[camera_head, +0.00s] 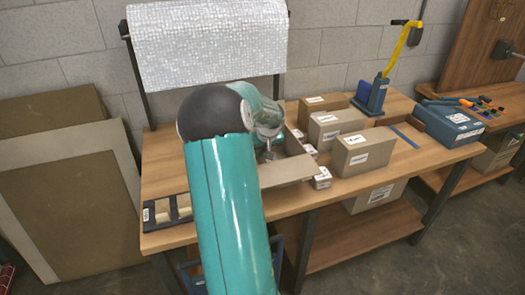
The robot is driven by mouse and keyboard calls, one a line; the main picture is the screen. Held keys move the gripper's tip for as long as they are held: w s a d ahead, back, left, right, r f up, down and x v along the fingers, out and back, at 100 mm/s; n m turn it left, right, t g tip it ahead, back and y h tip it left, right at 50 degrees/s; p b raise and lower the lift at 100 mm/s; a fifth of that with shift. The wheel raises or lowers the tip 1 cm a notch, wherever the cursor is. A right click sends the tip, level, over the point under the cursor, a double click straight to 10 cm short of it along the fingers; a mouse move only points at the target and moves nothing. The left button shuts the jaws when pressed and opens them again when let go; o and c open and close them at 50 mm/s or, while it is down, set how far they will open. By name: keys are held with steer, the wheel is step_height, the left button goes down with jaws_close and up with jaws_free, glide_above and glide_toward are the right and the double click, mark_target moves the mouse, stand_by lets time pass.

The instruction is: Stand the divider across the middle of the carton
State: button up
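The open carton (284,172) stands on the workbench, with a cardboard panel facing the front. My teal arm covers its left part and most of its inside. My gripper (268,152) points down at the carton, at or just above its opening. Its fingers are small and partly hidden behind my arm, so I cannot tell whether they are open or hold anything. I cannot make out the divider as a separate piece.
Several closed cardboard boxes (364,152) and small white-labelled boxes (321,178) crowd the carton's right side. A black tray (167,211) lies at the bench's front left. A blue tape dispenser (372,94) and blue case (447,123) stand farther right. A bubble-wrap roll (207,45) hangs behind.

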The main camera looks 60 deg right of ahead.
steer(key=shift+o, duration=0.5)
steer(key=shift+r, duration=0.1)
steer(key=shift+r, duration=0.2)
steer(key=v, duration=1.2)
steer(key=w+a+r+n+t+y, duration=0.15)
steer(key=w+a, duration=0.25)
steer(key=a, duration=0.5)
steer(key=w+a+r+n, duration=0.15)
steer(key=w+a, duration=0.25)
steer(key=a, duration=0.5)
steer(key=w+a+r+n+t+y, duration=0.1)
steer(key=w+a+r, duration=0.25)
steer(key=a, duration=0.55)
steer(key=s+a+n, duration=0.2)
steer(key=s+a, duration=0.2)
steer(key=a, duration=0.9)
steer(key=s+a+f+n, duration=0.1)
steer(key=s+a+n, duration=0.2)
steer(key=a, duration=1.1)
steer(key=shift+s+a+y, duration=0.25)
steer(key=shift+s+y, duration=0.1)
steer(key=shift+s, duration=0.6)
